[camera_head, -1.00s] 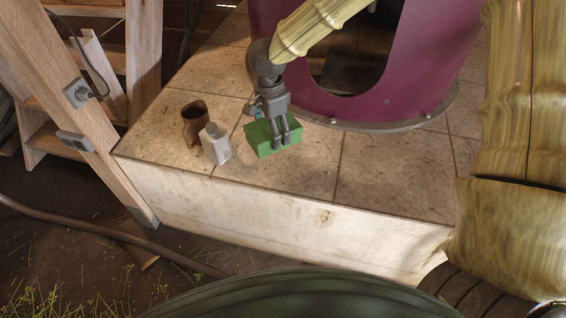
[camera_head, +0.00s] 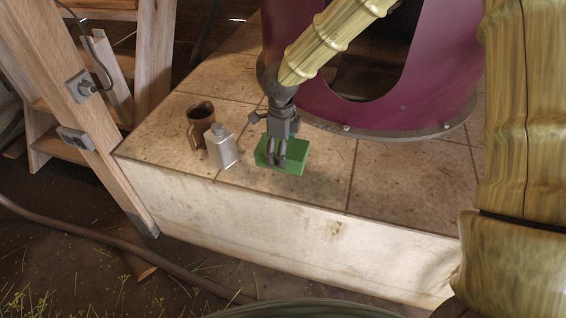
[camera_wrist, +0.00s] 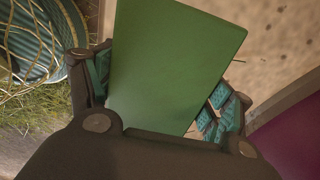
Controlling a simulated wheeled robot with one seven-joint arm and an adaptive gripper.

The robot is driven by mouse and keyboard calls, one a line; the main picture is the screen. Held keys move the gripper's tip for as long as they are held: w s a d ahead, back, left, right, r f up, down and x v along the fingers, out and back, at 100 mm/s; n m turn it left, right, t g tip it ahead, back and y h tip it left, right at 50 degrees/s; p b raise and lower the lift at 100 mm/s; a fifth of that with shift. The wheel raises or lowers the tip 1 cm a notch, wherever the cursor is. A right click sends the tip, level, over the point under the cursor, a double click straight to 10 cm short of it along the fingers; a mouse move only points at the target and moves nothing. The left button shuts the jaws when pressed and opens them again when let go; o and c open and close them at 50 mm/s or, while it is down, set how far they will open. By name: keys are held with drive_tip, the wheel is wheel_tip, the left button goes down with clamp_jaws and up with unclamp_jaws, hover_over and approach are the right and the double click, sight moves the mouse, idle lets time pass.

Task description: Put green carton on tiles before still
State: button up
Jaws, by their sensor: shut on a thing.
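The green carton (camera_head: 293,157) is in my gripper (camera_head: 273,163) over the tiles (camera_head: 310,187), in front of the purple still (camera_head: 430,105). My gripper points down, its fingers at the left part of the carton. In the wrist view the carton (camera_wrist: 170,65) fills the middle, with teal finger pads of my gripper (camera_wrist: 158,100) on both sides of it. The carton's underside is hidden, so I cannot tell whether it touches the tiles.
A grey-white flask (camera_head: 222,150) stands just left of the carton, with a brown mug (camera_head: 201,122) behind it. A wooden frame with sockets (camera_head: 75,110) stands at the left. The tiles to the right are bare.

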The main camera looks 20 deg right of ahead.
drive_tip(key=shift+f+b, duration=0.45)
drive_tip(key=shift+f, duration=1.75)
drive_tip(key=o, duration=1.2)
drive_tip(key=shift+f, duration=0.15)
wheel_tip(320, 180, up, 12)
drive_tip(key=p, duration=0.2)
drive_tip(key=shift+p, duration=0.3)
